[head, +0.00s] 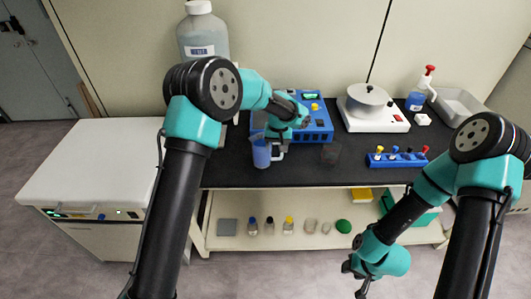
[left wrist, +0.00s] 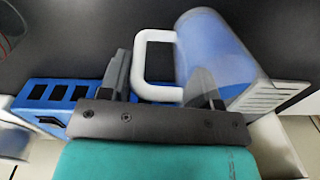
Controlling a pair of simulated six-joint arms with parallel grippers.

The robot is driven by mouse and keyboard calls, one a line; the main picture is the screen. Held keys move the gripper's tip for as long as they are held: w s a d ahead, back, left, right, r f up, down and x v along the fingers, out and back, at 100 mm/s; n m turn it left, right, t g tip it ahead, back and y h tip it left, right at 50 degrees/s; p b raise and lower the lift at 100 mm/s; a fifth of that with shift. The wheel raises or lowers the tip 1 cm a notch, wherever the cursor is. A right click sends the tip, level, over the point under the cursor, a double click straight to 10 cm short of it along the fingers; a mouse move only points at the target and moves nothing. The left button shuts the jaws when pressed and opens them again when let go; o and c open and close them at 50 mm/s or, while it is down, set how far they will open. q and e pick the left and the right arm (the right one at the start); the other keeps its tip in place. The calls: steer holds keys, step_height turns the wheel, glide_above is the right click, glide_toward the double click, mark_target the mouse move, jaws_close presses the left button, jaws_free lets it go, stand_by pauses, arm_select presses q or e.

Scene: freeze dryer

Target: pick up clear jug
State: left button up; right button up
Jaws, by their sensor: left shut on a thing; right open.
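The clear jug (head: 261,154) looks bluish, with a white handle, and is at the front left of the black bench top in the head view. My left gripper (head: 279,142) is shut on the jug's handle. In the left wrist view, the white handle (left wrist: 142,52) lies between the fingers and the jug's bluish body (left wrist: 210,50) is at the upper right. I cannot tell whether the jug's base touches the bench. My right gripper (head: 355,278) is low, in front of the bench's lower shelf, open and away from the jug.
A blue device (head: 318,128) stands behind the jug. A blue rack (head: 396,159) with coloured caps, a white hotplate-like device (head: 376,121) and a large bottle (head: 203,36) also stand here. The front middle of the bench is clear.

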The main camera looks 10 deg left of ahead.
arm_select(q)
steer(key=shift+r, duration=0.25)
steer(key=shift+r, duration=1.6)
steer(key=s+d+r, duration=0.1)
steer(key=s+d, duration=0.1)
steer(key=s, duration=1.3)
steer(key=shift+s+r, duration=0.15)
steer(key=shift+s, duration=0.25)
